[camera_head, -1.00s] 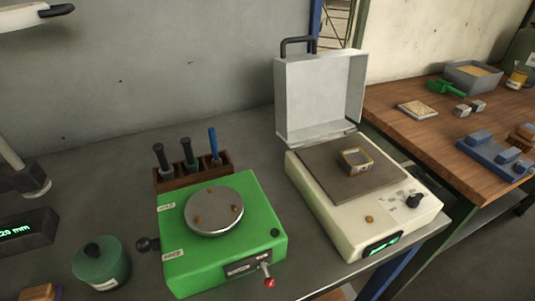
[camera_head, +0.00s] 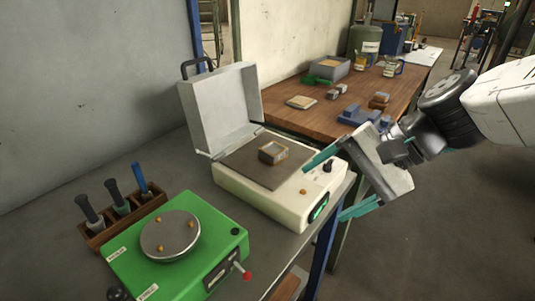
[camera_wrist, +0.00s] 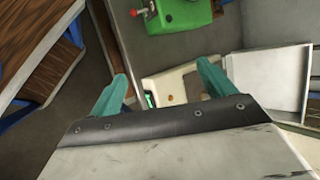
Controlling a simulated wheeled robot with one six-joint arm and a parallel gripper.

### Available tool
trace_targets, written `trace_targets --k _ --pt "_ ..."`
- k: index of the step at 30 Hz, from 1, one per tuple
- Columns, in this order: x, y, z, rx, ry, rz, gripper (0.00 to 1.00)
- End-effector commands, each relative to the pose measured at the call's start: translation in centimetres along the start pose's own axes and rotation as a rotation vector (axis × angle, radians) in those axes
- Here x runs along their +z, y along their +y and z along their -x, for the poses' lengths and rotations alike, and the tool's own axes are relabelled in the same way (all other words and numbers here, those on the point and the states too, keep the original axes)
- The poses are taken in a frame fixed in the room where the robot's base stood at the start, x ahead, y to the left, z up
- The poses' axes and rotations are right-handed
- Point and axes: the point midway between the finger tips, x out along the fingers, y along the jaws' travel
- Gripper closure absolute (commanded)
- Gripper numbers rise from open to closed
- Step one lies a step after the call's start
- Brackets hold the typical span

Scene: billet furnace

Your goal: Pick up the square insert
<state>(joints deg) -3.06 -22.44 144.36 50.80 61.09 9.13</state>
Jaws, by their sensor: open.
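The square insert (camera_head: 273,152) looks like a small grey square frame with tan-brown edges. It sits on the dark plate (camera_head: 243,168) of a cream bench unit (camera_head: 275,205) whose lid (camera_head: 225,105) stands open. My gripper (camera_head: 325,191) has two teal fingers spread apart with nothing between them. It is right of the insert, by the unit's front right corner, and apart from the insert. In the wrist view my gripper (camera_wrist: 162,72) has part of the cream unit (camera_wrist: 165,84) beyond its fingers. I cannot make out the insert there; a finger hides part of the plate.
A green unit (camera_head: 205,265) with a round metal disc and a red-knobbed lever stands at left. Behind it is a tool rack (camera_head: 128,222). A wooden bench (camera_head: 290,120) behind holds a blue fixture (camera_head: 360,116) and a grey bin (camera_head: 330,68). The raised lid walls off the plate's back left.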

Motion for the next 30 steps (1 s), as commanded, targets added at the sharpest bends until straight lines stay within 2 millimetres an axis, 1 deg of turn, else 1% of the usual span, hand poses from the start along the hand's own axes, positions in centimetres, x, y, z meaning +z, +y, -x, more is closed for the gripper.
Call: trace_targets --k 1,3,5,6,7,10,12,15,18,21,23,30 --pt "-1.0 -1.8 -1.4 -0.078 -0.032 -0.119 0.18" --pt "-2.7 -4.3 -3.0 -0.198 -0.064 -0.301 0.18" --pt "-4.5 -6.1 -4.3 -0.293 -0.084 -0.465 0.18" --pt "-6.0 -7.1 -5.1 -0.352 -0.093 -0.577 0.18" --pt "-7.1 -7.7 -5.7 -0.393 -0.099 -0.661 0.18" --pt "-10.9 -8.8 -7.6 -0.514 -0.104 -0.925 0.18" --pt "-13.3 -8.9 -8.7 -0.580 -0.099 -1.085 0.18" --pt "-16.1 -8.6 -10.0 -0.652 -0.086 -1.262 0.18" --pt "-17.8 -8.1 -10.7 -0.697 -0.075 -1.374 0.18" --pt "-18.7 -8.0 -11.3 -0.719 -0.069 -1.425 0.18" --pt "-19.0 -8.2 -11.8 -0.722 -0.068 -1.436 0.18" --pt "-20.0 -9.8 -13.7 -0.724 -0.068 -1.433 0.18"
